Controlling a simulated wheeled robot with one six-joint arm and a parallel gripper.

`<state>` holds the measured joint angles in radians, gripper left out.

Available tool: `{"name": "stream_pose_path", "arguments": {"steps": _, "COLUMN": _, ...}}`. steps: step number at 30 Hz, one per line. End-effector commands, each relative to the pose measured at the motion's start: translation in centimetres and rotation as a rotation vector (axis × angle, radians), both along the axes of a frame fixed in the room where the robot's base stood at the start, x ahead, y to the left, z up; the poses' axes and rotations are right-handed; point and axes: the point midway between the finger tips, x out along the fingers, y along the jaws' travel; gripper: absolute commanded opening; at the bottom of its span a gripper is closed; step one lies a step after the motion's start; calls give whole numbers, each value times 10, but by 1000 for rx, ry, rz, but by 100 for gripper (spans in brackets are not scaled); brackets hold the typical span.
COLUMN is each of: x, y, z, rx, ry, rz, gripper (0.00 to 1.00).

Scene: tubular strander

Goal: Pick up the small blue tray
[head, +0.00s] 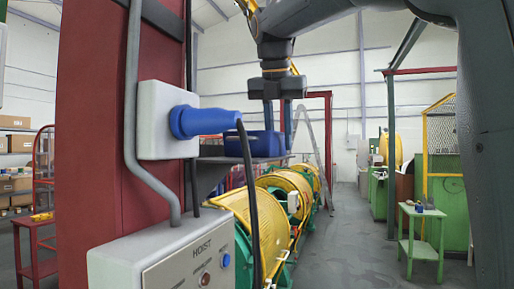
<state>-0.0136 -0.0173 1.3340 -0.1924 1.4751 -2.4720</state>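The small blue tray (248,146) sits on a grey shelf (212,174) beside the red column, near the middle of the head view. My gripper (278,130) points straight down at the tray's right end. Its two fingers are apart, with a visible gap between them. The left finger's lower end meets the tray's outline at the rim, and the right finger is by the tray's right edge. I cannot tell whether either finger touches the tray. The inside of the tray is not visible.
A red column (92,130) with a white socket box, a blue plug (200,122) and its hanging black cable (250,200) stands close on the left. A hoist control box (165,258) is below. The yellow and green strander (262,215) lies behind. Clear floor (350,235) is to the right.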

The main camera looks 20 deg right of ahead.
Motion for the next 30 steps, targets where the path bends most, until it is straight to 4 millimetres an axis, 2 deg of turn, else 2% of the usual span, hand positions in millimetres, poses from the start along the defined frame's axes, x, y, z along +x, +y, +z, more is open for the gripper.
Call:
{"name": "stream_pose_path", "arguments": {"steps": 1, "x": 0, "y": 0, "z": 0, "rx": 0, "ry": 0, "rz": 0, "gripper": 17}}
{"name": "stream_pose_path", "arguments": {"steps": 4, "x": 0, "y": 0, "z": 0, "rx": 0, "ry": 0, "rz": 0, "gripper": 1}}
{"name": "stream_pose_path", "arguments": {"steps": 5, "x": 0, "y": 0, "z": 0, "rx": 0, "ry": 0, "rz": 0, "gripper": 0}}
{"name": "stream_pose_path", "arguments": {"steps": 20, "x": 0, "y": 0, "z": 5, "rx": 0, "ry": -1, "rz": -1, "gripper": 0}}
{"name": "stream_pose_path", "arguments": {"steps": 26, "x": 1, "y": 0, "z": 24, "rx": 0, "ry": -3, "rz": 1, "gripper": 0}}
{"name": "stream_pose_path", "arguments": {"steps": 30, "x": 2, "y": 0, "z": 47, "rx": 0, "ry": -3, "rz": 1, "gripper": 0}}
